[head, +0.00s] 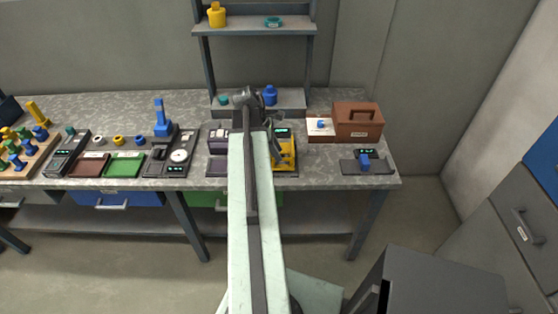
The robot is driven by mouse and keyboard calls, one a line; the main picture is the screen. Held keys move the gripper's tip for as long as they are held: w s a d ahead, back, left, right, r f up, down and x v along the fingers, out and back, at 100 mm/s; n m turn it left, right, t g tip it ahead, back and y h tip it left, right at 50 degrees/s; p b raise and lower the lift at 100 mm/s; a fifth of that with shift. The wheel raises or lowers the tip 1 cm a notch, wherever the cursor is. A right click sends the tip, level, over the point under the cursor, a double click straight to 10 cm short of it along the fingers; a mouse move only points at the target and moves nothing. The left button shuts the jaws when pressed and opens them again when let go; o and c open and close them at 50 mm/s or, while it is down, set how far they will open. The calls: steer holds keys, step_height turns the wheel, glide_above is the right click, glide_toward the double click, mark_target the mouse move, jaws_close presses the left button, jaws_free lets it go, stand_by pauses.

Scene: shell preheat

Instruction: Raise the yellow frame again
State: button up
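A yellow frame (287,153) shows on the bench just right of my arm. It is part of a dark station with a small lit display (283,131) above it. My arm reaches up the middle of the picture and covers the station's left part. My gripper (275,141) is at the arm's far end, close to the frame's left side. Its fingers are small and partly hidden, so I cannot tell whether they touch the frame or are open or shut. How far the frame is raised is also unclear.
A brown toolbox (357,121) and a dark plate with a blue knob (365,161) stand to the right. A blue jar (270,95) sits behind on the shelf unit. Left are a dial device (178,155), a green tray (125,165) and a brown tray (89,165).

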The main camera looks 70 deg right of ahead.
steer(key=shift+b+x, duration=0.5)
steer(key=shift+x, duration=0.7)
steer(key=shift+r, duration=0.15)
jaws_close()
steer(key=shift+w, duration=0.1)
